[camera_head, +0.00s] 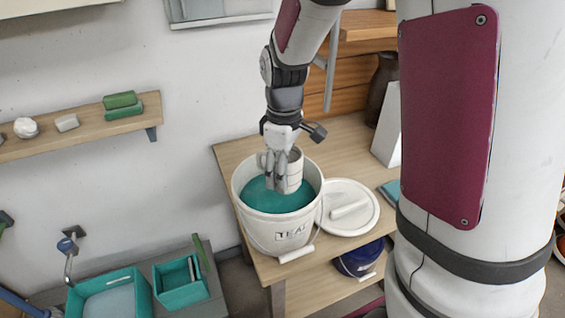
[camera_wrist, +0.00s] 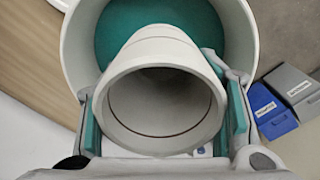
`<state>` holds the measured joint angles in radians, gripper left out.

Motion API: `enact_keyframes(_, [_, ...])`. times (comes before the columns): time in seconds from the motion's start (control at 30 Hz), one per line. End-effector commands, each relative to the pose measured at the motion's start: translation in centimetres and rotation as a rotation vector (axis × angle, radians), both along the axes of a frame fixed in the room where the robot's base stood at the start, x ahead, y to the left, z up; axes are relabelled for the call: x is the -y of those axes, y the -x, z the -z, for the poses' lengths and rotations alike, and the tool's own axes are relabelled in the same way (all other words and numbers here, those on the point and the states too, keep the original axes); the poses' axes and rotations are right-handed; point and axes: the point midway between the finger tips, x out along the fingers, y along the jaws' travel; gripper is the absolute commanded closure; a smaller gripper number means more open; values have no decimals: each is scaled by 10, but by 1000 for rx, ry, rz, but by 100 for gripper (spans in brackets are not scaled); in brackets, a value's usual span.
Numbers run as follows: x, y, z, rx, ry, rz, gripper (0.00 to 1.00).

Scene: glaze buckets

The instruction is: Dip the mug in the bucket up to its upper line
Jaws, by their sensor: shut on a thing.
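The pale grey-white mug (camera_head: 293,172) is upright in my gripper (camera_head: 277,186), inside the mouth of the white bucket (camera_head: 287,237) labelled TEAL. Teal glaze (camera_head: 262,198) fills the bucket to a little below its rim. The mug's base is close to the glaze; I cannot tell how far, if at all, it is under the surface. In the wrist view I look into the empty mug (camera_wrist: 160,45), which has a thin dark line inside near its rim. My gripper's teal-padded fingers (camera_wrist: 164,125) are shut on the mug from both sides.
The bucket stands on a wooden table (camera_head: 340,138). A white lid (camera_head: 368,219) with a handle lies right of it. A blue bucket (camera_head: 352,262) is on the shelf below. Teal bins (camera_head: 140,305) stand at lower left, and a wall shelf (camera_head: 75,134) is at left.

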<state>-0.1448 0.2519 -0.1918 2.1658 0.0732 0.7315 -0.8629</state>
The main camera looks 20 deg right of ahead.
Motion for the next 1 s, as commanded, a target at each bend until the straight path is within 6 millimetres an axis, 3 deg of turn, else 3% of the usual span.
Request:
enact_keyframes(0.53, [0, -1, 40, 1, -1, 1, 87])
enact_keyframes(1.0, [0, 0, 46, 1, 0, 0, 87])
